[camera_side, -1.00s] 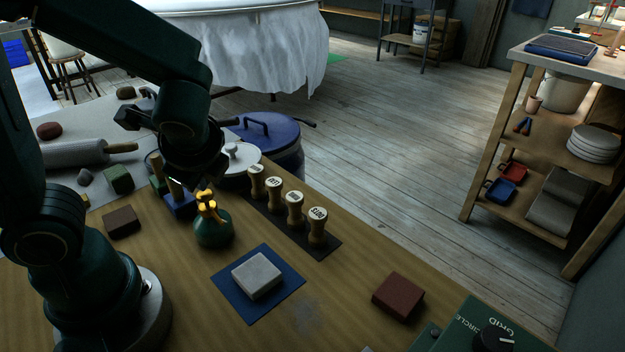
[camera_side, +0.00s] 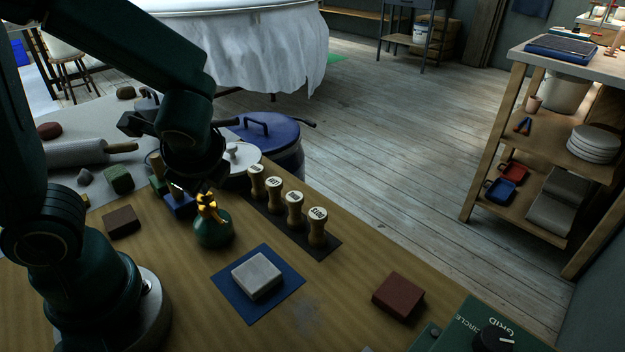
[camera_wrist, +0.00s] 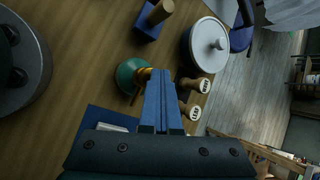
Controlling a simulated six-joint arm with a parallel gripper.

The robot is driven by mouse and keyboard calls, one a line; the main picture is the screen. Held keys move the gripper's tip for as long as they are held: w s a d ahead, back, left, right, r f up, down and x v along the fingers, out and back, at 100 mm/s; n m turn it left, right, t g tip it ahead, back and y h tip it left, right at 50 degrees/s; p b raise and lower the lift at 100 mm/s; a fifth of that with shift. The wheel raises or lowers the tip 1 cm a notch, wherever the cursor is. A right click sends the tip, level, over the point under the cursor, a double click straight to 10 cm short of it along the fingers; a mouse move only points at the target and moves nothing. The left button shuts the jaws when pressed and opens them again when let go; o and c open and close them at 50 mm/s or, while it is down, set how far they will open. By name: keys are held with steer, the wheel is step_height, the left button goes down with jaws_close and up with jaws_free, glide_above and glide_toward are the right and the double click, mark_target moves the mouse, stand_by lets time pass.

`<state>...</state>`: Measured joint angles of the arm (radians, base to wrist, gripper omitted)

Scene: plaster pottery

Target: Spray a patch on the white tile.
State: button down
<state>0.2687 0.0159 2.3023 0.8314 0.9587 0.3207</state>
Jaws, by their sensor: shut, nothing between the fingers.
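The white tile (camera_side: 257,275) lies flat on a blue mat (camera_side: 228,297), and its top looks plain pale grey. In the wrist view only a sliver of the tile (camera_wrist: 112,127) shows past my gripper. A green round bottle (camera_side: 214,232) with a brass-yellow spray head stands upright on the table behind the tile. My gripper (camera_wrist: 160,74) is shut and empty, its blue fingers side by side. In the wrist view the tips overlap the edge of the bottle's brass head (camera_wrist: 145,73); contact cannot be told. In the side view the fingertips are not clear.
Several wooden stamps (camera_side: 295,210) stand in a dark rack right of the bottle. A blue block with a wooden handle (camera_side: 181,206) is close on its left. A brown block (camera_side: 398,296) and a green box with a knob (camera_side: 475,330) lie to the right.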

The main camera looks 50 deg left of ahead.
mark_target(205, 197)
steer(key=shift+r, duration=0.6)
step_height(205, 197, up, 6)
stand_by(0.5)
stand_by(0.5)
steer(key=s+d+f+n+t+h, duration=0.1)
steer(key=s+d+n+t+h, duration=0.2)
steer(key=d+n+h, duration=0.4)
steer(key=d+n, duration=0.2)
steer(key=n, duration=0.4)
steer(key=shift+s+d, duration=0.15)
steer(key=shift+s, duration=0.2)
